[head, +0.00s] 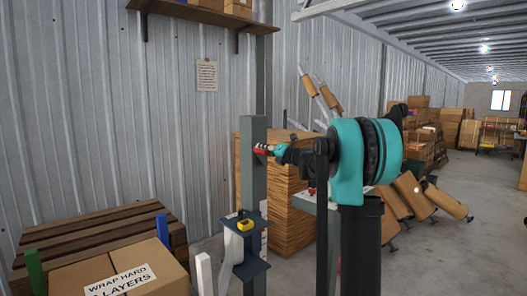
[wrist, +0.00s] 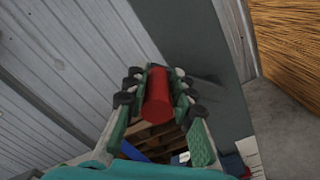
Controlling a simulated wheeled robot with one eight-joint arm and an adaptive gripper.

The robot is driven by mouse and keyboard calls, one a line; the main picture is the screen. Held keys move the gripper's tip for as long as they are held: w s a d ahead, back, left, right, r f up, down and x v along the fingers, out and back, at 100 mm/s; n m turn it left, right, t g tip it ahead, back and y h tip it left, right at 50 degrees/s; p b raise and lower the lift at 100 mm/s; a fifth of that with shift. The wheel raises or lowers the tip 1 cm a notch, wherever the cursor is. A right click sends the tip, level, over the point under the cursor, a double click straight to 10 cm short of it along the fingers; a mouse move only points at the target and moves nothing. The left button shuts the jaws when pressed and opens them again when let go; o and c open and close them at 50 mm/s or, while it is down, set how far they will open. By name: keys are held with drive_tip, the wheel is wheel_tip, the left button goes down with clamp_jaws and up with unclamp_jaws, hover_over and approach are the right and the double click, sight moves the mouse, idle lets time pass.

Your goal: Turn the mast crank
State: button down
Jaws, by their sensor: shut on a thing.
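The mast (head: 252,185) is an upright grey post standing left of my arm in the head view. A red crank handle (head: 261,149) shows near its top. In the wrist view the red cylindrical handle (wrist: 157,93) lies between the two fingers of my gripper (wrist: 155,84). The dark padded fingertips are shut on it from both sides. In the head view my gripper (head: 268,150) reaches left to the mast face. The crank's arm and pivot are mostly hidden. A dark blue bracket (head: 251,270) with a yellow item (head: 245,225) sits lower on the mast.
A wooden pallet stack (head: 90,235) and a labelled carton (head: 120,280) stand at the lower left. A tall stack of brown sheets (head: 290,215) is behind the mast. Mufflers (head: 415,195) lean at the right. Open floor (head: 460,245) lies at the far right.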

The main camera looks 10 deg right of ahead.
drive_tip(key=shift+w+d+f, duration=0.1)
drive_tip(key=shift+d+f, duration=0.05)
drive_tip(key=shift+d, duration=0.15)
drive_tip(key=c, duration=1.4)
unclamp_jaws()
drive_tip(key=shift+d, duration=0.1)
drive_tip(key=shift+o, duration=0.7)
drive_tip(key=v, duration=1.1)
drive_tip(key=shift+s+d, duration=0.15)
drive_tip(key=shift+s, duration=0.25)
